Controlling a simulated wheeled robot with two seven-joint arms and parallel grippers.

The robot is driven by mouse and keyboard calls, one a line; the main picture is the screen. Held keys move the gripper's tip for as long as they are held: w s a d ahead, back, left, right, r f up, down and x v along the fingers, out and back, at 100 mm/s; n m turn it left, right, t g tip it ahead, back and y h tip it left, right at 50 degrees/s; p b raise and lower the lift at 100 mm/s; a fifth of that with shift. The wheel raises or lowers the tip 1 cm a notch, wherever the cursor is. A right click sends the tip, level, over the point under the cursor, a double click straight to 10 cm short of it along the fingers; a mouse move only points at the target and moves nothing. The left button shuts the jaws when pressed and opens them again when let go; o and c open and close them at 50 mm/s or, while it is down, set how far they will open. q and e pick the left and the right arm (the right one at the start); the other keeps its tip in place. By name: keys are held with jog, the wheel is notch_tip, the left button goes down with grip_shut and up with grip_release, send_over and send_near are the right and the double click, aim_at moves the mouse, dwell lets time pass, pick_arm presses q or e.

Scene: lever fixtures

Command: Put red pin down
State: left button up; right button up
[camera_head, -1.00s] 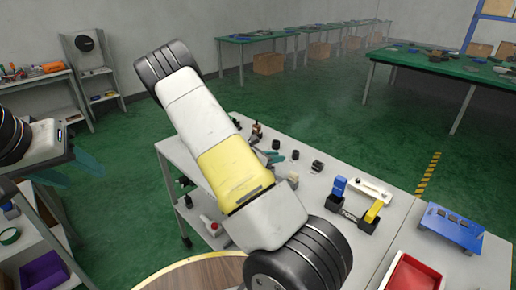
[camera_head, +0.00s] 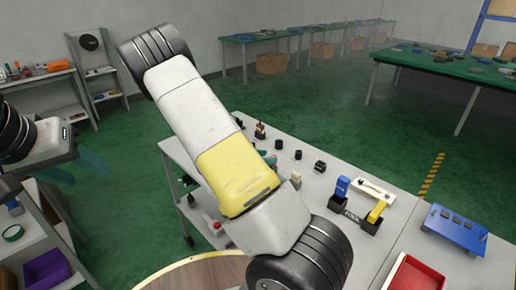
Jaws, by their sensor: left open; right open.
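I cannot make out a red pin in this view. A black fixture (camera_head: 352,216) stands on the grey table, with an upright blue part (camera_head: 342,187) at its left and a yellow part (camera_head: 377,211) at its right. My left gripper (camera_head: 78,169) is at the far left, open and empty, above the floor and away from the table. My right arm crosses the middle of the view and hides part of the table. Only a teal piece of my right gripper (camera_head: 267,158) shows beside the arm, over the table; it is open, and its fingertips are mostly hidden.
Small black parts (camera_head: 278,144) stand at the back of the grey table. A white plate-like piece (camera_head: 372,188) lies behind the fixture. A blue stand (camera_head: 454,227) and a red bin (camera_head: 412,276) are at the right. A small red part (camera_head: 216,225) shows low beside my arm.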

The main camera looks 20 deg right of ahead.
jog(key=s+a+r+m+t+y, duration=0.1)
jog(key=s+a+r+m+y, duration=0.6)
jog(key=s+r+m, duration=0.3)
jog(key=s+a+r+m+t+y, duration=0.1)
jog(key=s+a+r+m+y, duration=0.7)
jog(key=s+r, duration=0.6)
jog(key=shift+a+r+m+t, duration=0.4)
jog(key=shift+a+r+m, duration=0.45)
jog(key=shift+a+m, duration=0.3)
